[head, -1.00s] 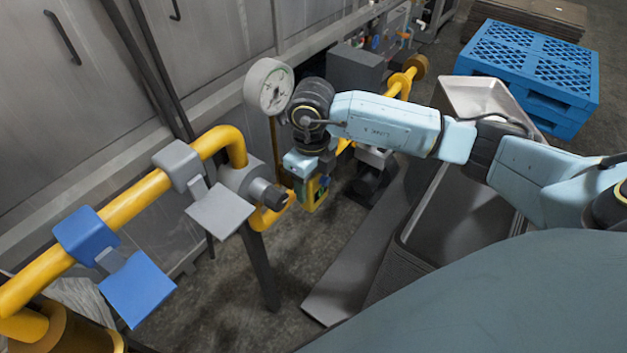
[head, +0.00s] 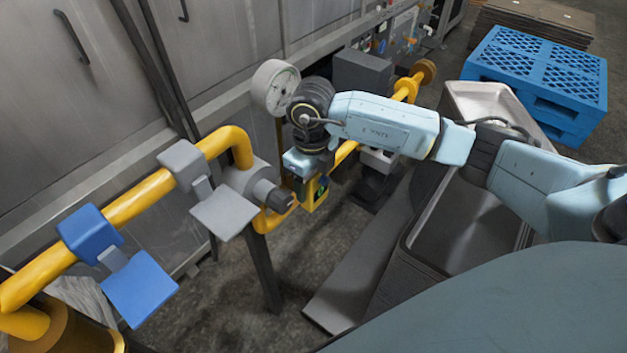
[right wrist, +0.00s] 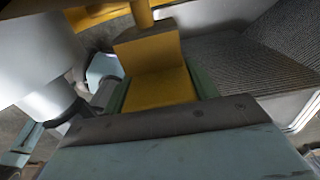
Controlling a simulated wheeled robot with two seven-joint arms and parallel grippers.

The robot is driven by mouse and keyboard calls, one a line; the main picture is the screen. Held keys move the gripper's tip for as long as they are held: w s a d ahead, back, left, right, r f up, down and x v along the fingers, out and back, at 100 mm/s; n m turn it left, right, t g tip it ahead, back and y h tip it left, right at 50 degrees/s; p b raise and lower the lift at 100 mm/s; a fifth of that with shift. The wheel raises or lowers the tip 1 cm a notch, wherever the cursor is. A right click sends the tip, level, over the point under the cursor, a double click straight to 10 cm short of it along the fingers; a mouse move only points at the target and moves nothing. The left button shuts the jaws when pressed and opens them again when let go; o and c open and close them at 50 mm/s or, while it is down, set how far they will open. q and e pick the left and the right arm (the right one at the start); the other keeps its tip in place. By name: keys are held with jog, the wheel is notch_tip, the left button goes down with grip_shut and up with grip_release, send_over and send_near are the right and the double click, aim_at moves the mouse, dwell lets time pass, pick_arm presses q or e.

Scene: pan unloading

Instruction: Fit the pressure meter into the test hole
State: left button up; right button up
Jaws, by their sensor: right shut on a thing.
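In the right wrist view the yellow body (right wrist: 158,88) sits between the green fingers of the right gripper (right wrist: 160,95). The likely test hole is at the dark tip (head: 283,200) of the grey fitting on the yellow pipe, just left of the meter. The hole itself is hidden, and I cannot tell whether meter and tip touch. My left gripper is out of view.
A round white gauge (head: 274,88) stands close behind my right wrist. The yellow pipe (head: 140,197) carries a grey paddle (head: 224,212) and a blue paddle (head: 139,287). A metal tray (head: 470,215) and blue pallets (head: 540,75) lie to the right.

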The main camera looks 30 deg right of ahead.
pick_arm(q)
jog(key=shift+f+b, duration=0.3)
pick_arm(e)
jog(key=shift+w+a, duration=0.25)
jog(key=shift+w, duration=0.35)
jog(key=o, duration=1.1)
